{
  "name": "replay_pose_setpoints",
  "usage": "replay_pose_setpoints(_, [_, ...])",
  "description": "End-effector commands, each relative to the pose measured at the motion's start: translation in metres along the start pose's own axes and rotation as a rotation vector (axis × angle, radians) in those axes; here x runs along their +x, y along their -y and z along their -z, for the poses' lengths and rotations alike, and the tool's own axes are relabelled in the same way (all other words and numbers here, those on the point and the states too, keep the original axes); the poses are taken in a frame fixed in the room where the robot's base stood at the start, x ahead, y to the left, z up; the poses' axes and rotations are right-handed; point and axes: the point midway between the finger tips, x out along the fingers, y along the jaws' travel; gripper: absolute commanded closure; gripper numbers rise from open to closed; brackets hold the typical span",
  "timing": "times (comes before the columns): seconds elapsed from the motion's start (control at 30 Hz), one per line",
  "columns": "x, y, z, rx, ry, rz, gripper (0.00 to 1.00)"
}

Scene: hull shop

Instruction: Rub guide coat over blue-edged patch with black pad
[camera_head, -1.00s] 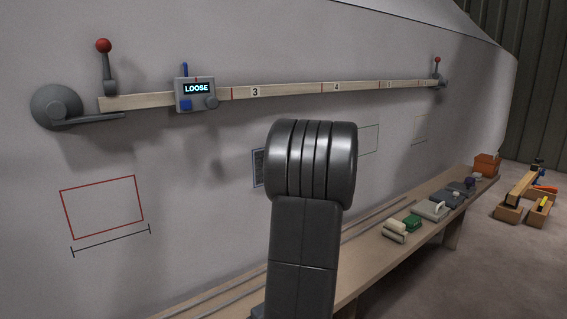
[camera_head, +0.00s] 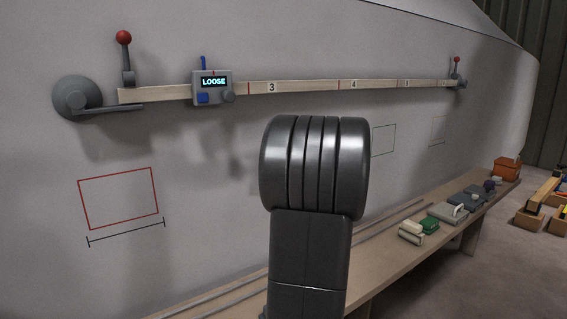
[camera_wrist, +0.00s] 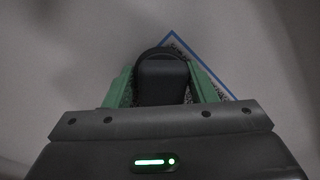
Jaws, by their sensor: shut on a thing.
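In the wrist view my gripper (camera_wrist: 163,88) has its green fingers shut on the black pad (camera_wrist: 162,68). The pad is in front of the hull wall, over part of the blue-edged patch (camera_wrist: 205,70). The patch's blue border shows above and to the right of the pad, with dark speckle inside it. I cannot tell whether the pad touches the wall. In the head view my arm hides the gripper, the pad and the blue-edged patch.
A red-edged outline (camera_head: 118,198) is on the hull at left. A wooden batten (camera_head: 310,87) with a box reading "LOOSE" (camera_head: 213,87) spans the hull above. A bench (camera_head: 385,262) below carries several blocks and an orange box (camera_head: 507,168). Wooden crates (camera_head: 545,200) stand on the floor at right.

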Motion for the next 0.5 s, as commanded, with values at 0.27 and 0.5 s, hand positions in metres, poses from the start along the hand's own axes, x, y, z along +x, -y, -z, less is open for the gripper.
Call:
replay_pose_setpoints(0.27, [-0.001,-0.013,-0.012,0.0,0.001,0.0,0.69])
replay_pose_setpoints(0.5, [-0.001,-0.016,-0.007,0.0,0.0,0.0,0.69])
